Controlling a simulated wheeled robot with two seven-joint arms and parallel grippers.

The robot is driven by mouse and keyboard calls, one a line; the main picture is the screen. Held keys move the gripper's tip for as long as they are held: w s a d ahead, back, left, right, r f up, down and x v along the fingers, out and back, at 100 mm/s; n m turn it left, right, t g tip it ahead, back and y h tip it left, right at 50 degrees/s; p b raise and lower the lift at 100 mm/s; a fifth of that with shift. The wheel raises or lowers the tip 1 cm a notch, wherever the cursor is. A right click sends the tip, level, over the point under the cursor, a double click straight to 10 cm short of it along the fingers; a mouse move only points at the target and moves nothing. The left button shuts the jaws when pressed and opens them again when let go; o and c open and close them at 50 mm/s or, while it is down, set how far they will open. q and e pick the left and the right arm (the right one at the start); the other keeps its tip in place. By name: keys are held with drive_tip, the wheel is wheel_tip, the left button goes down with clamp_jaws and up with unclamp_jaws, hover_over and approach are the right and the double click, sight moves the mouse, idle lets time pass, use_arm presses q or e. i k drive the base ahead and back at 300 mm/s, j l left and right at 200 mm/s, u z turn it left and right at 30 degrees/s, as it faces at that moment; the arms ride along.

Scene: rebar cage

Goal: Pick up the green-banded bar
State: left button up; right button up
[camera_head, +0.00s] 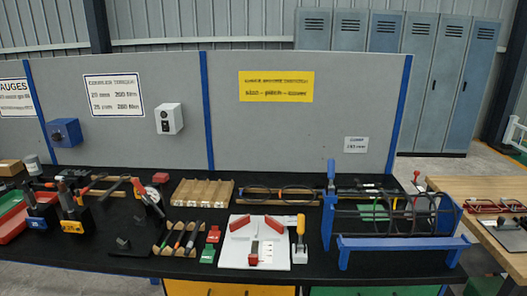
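Several short dark bars lie side by side on a small wooden rack (160,251) near the front middle-left of the black table. One of them, at the left of the row, shows a green part (166,239) and looks like the green-banded bar. Beside it are a bar with an orange-red part (179,239) and another bar (192,238) at the right of the row. The bands are small, so their exact colours are hard to tell. Neither of my grippers shows in the head view, and nothing touches the rack.
Red and green blocks (208,255) and a white board (282,262) stand right of the rack. A black stand with a red-topped gauge (149,198) is to its left, a slatted wooden tray (202,193) behind. A blue-framed rebar cage (400,243) fills the right.

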sight(162, 248)
drive_tip(key=i+j, duration=0.3)
drive_tip(key=j, duration=0.15)
drive_tip(key=i+j, duration=0.3)
drive_tip(key=j, duration=0.2)
drive_tip(key=i+j, duration=0.25)
drive_tip(key=j, duration=0.2)
drive_tip(key=i+j, duration=0.3)
drive_tip(key=j, duration=0.15)
